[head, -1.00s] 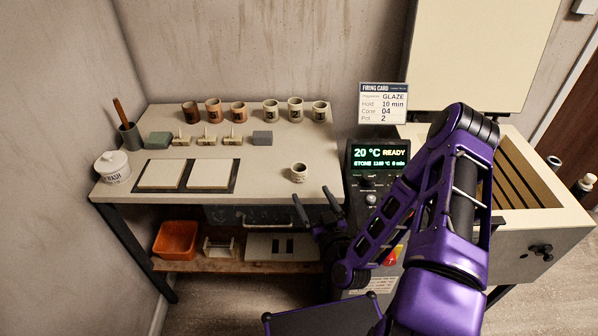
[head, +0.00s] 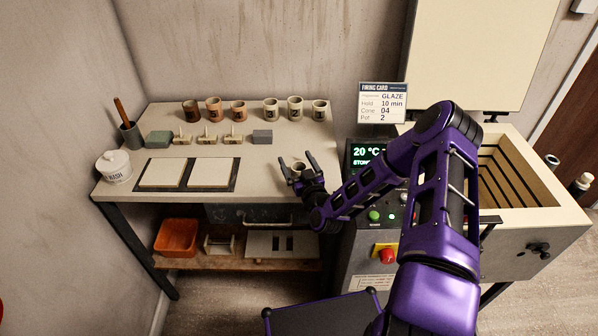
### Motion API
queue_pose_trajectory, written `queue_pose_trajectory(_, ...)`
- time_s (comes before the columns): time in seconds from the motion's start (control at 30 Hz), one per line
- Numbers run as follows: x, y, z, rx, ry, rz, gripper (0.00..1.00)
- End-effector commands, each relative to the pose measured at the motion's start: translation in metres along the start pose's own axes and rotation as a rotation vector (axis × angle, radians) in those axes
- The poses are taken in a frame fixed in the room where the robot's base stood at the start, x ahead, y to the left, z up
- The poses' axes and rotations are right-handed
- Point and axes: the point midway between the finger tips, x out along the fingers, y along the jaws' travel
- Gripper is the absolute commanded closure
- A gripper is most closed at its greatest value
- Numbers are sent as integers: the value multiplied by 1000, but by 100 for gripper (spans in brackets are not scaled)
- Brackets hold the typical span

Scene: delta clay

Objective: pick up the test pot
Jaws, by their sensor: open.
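A small beige pot with a dark opening (head: 298,167) stands by itself near the front right of the table; I take it as the test pot. My gripper (head: 296,161) is open at the pot, with one finger showing on each side of it in the picture. The gripper's body and wrist hide the pot's lower part. I cannot tell whether the fingers touch it. Several other pots stand in a row at the back, brown ones (head: 213,109) on the left and pale ones (head: 295,108) on the right.
The table (head: 265,190) also bears two pale tiles on dark mats (head: 211,172), a grey block (head: 262,137), a green sponge (head: 158,139) and a lidded white jar (head: 113,167). An open kiln (head: 545,205) and its control panel (head: 376,213) stand at the right.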

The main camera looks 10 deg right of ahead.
Motion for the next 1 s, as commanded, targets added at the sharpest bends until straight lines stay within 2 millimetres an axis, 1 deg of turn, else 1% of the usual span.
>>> queue_pose_trajectory(0.23,2,0,0,0,0,0,7)
queue_pose_trajectory(0.73,2,0,0,0,0,0,97)
queue_pose_trajectory(1.0,2,0,-2,0,0,0,97)
